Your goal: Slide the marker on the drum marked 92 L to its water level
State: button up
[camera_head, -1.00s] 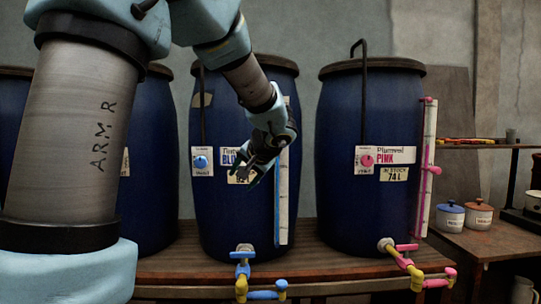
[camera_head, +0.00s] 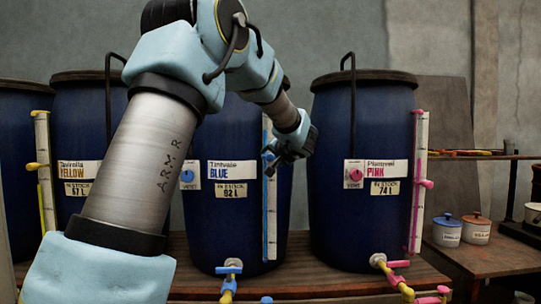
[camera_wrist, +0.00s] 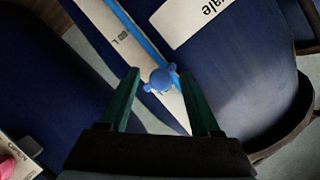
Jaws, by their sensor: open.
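The drum marked 92 L (camera_head: 232,232) is the blue middle drum, labelled Blue. A white gauge board (camera_head: 271,215) with a blue tube runs up its right side. My gripper (camera_head: 268,163) is in front of the upper part of this gauge. In the wrist view my gripper (camera_wrist: 165,82) is open, with its two green fingers on either side of the blue marker (camera_wrist: 160,79). The marker sits on the gauge strip (camera_wrist: 128,42) between the fingertips; whether they touch it I cannot tell. The water level is not clear to me in either view.
A Pink drum (camera_head: 350,230) marked 74 L stands close on the right, and a Yellow drum (camera_head: 78,125) marked 67 L on the left. Taps, such as the blue and yellow one (camera_head: 229,270), stick out below. Two lidded pots (camera_head: 462,229) stand at the right.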

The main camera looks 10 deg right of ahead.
jog(key=shift+w+a+f, duration=0.1)
jog(key=shift+w+f, duration=0.05)
jog(key=shift+w, duration=0.35)
grip_shut()
dwell(1.2)
